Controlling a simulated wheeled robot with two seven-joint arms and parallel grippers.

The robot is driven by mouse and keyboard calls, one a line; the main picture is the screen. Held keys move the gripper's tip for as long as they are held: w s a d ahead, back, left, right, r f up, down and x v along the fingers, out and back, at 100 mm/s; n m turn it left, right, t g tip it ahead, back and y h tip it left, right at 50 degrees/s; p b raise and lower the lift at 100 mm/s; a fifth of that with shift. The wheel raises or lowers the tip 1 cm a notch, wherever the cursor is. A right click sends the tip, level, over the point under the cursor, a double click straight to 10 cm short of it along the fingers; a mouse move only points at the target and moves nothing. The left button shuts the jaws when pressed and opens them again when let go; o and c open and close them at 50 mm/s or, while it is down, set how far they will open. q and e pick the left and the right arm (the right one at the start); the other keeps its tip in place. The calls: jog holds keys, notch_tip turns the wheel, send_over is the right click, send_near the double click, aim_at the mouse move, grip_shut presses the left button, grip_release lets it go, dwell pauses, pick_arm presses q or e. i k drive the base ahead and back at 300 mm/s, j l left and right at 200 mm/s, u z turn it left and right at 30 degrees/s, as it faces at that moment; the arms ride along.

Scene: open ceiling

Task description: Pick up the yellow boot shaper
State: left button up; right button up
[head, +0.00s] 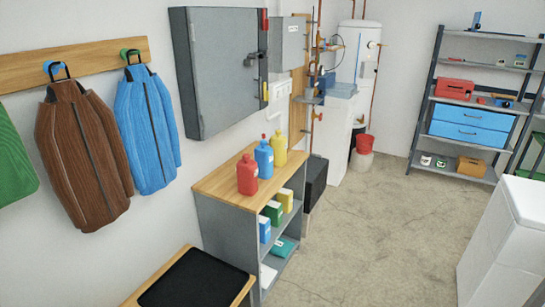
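I cannot make out a yellow boot shaper in the head view. The yellow things that show are a yellow bottle (279,149) on the wooden top of a low grey cabinet (228,180) and a small yellow box (286,199) on that cabinet's upper shelf. A low wooden bench or stand (244,287) with a black top (197,281) is cut off at the bottom edge; no boots show on its visible part. Neither of my grippers is in view.
Red (247,175) and blue (264,158) bottles stand beside the yellow one. Brown (80,155) and blue (147,125) jackets hang on the left wall. A metal rack (436,97) stands at the back right, a white appliance (506,245) at the right. The floor (385,230) between is clear.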

aim_at(278, 142)
jog(key=u, duration=2)
jog(key=z, duration=2.1)
jog(key=i+l, duration=0.25)
jog(key=i, duration=0.2)
jog(key=i+l, duration=0.25)
jog(key=i, duration=0.2)
jog(key=i+l, duration=0.25)
jog(key=i, duration=0.2)
jog(key=k+z, duration=0.05)
